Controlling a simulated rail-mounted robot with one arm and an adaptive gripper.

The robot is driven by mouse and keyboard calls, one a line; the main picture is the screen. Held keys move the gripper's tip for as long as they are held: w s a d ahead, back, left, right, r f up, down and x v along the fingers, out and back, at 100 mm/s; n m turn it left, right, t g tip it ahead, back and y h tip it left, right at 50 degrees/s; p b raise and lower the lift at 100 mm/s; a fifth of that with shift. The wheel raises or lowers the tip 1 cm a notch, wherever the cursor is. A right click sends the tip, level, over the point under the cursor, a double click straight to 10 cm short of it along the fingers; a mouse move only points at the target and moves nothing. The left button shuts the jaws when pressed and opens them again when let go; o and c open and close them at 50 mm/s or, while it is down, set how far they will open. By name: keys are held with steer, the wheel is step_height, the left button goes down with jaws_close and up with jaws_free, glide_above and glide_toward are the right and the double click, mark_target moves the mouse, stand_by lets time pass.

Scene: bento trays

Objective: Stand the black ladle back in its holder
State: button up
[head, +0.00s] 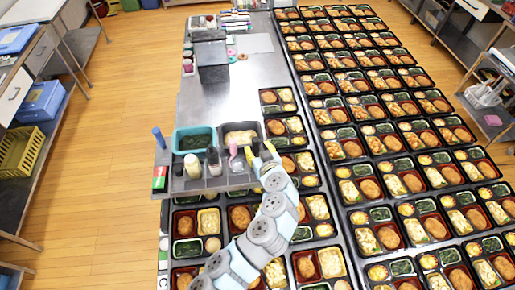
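My gripper (264,156), with yellowish fingers, is at the right end of a grey rack (208,185), just in front of a black-rimmed tray of pale food. A small dark upright shape (255,148) shows right beside the fingers; it may be part of the black ladle, but it is too small to tell. I cannot tell whether the fingers touch it or are open or shut. I cannot make out the ladle's holder for certain; the rack holds several upright things, including a black bottle (213,160) and a pink item (234,157).
A teal-rimmed tub of greens (193,140) and a tub of pale food (241,133) stand behind the rack. A dark box (212,62) stands farther back. Filled bento trays (375,140) crowd the right side. The steel table (205,105) is clear in between.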

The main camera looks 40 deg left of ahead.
steer(key=shift+d, duration=0.1)
steer(key=v, duration=1.2)
stand_by(0.8)
